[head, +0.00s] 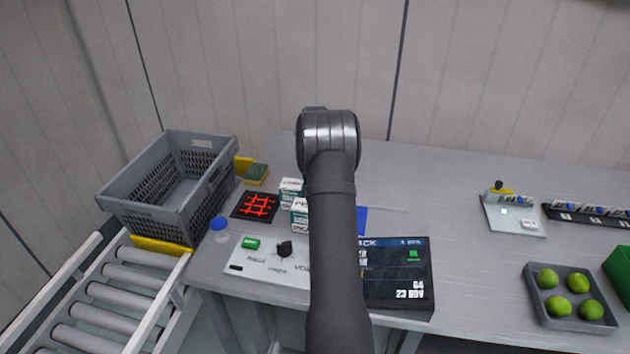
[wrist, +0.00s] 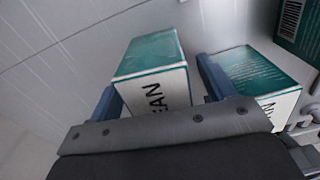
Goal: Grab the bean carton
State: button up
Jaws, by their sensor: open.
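In the wrist view a teal and white bean carton (wrist: 150,52) shows part of its name, "EAN", on its white side. My gripper (wrist: 156,74) is open, with one blue finger on each side of this carton; I cannot tell whether they touch it. A second teal and white carton (wrist: 262,75) stands just right of the right finger, with letters ending in "AN". In the head view two small white and green cartons (head: 290,188) (head: 299,214) stand left of my arm. My arm hides my gripper there, so I cannot match the cartons between views.
A dark green box with a barcode (wrist: 298,28) is at the wrist view's upper right. On the table are a black panel with red lines (head: 256,206), a white control panel (head: 268,265) and a dark screen (head: 405,275). A grey crate (head: 150,207) stands at left.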

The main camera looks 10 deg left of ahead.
jog(key=shift+f, duration=0.25)
jog(key=c, duration=1.2)
jog(key=shift+r, duration=0.1)
